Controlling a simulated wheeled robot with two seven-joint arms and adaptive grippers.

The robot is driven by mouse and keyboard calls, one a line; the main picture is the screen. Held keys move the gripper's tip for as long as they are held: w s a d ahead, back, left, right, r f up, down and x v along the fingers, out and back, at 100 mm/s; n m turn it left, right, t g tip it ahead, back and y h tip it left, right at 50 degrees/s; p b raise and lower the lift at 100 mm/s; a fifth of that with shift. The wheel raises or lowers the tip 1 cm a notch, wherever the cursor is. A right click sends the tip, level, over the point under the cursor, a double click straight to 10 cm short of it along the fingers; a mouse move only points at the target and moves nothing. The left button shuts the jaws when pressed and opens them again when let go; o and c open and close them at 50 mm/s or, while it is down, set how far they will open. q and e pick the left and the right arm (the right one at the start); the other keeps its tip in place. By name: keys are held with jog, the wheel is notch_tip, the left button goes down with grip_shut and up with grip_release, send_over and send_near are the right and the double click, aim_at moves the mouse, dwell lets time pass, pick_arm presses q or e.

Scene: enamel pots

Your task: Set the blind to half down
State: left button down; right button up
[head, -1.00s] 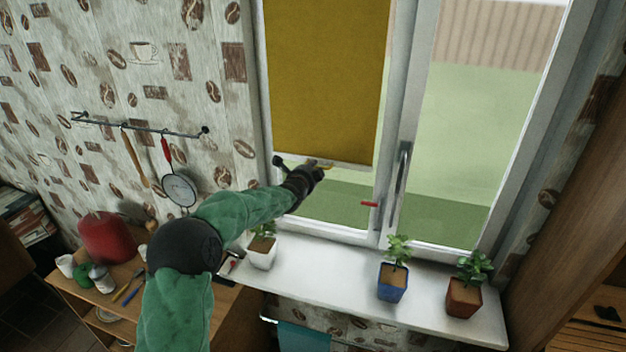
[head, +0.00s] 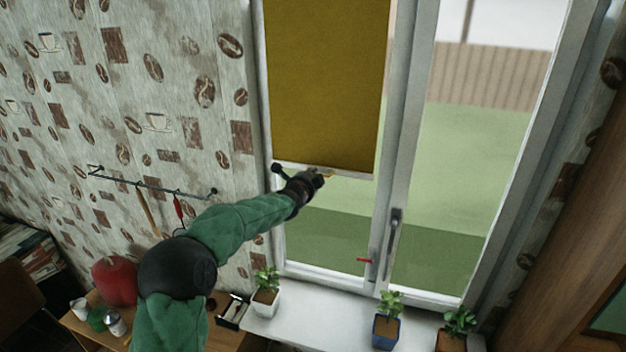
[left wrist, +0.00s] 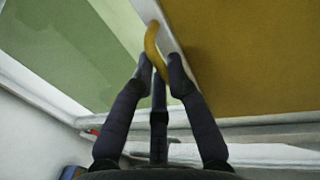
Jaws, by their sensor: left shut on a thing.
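The mustard-yellow blind (head: 320,90) hangs over the upper part of the left window pane, with clear glass below it. Its pale bottom bar (head: 350,175) is level with my left gripper (head: 320,178). In the left wrist view, the gripper (left wrist: 158,72) is shut on a curved yellow pull handle (left wrist: 152,42) at the bar (left wrist: 166,35). The blind's cloth (left wrist: 250,50) fills the right of that view. A red marker (head: 364,260) sticks out from the window frame, well below the bar. My right gripper is not in view.
Potted plants in a white pot (head: 266,300), a blue pot (head: 386,330) and a brown pot (head: 450,341) stand on the windowsill (head: 335,322). A window handle (head: 393,235) juts from the middle frame. A utensil rail (head: 150,187) hangs on the left wall.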

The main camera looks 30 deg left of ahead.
pick_arm(q)
jog(key=shift+r+p, duration=1.6)
jog(key=shift+r, duration=0.75)
jog(key=c, duration=1.2)
grip_release()
jog(key=shift+s, duration=0.15)
jog(key=v, duration=1.1)
jog(key=shift+s, duration=0.3)
jog(key=shift+d, duration=0.1)
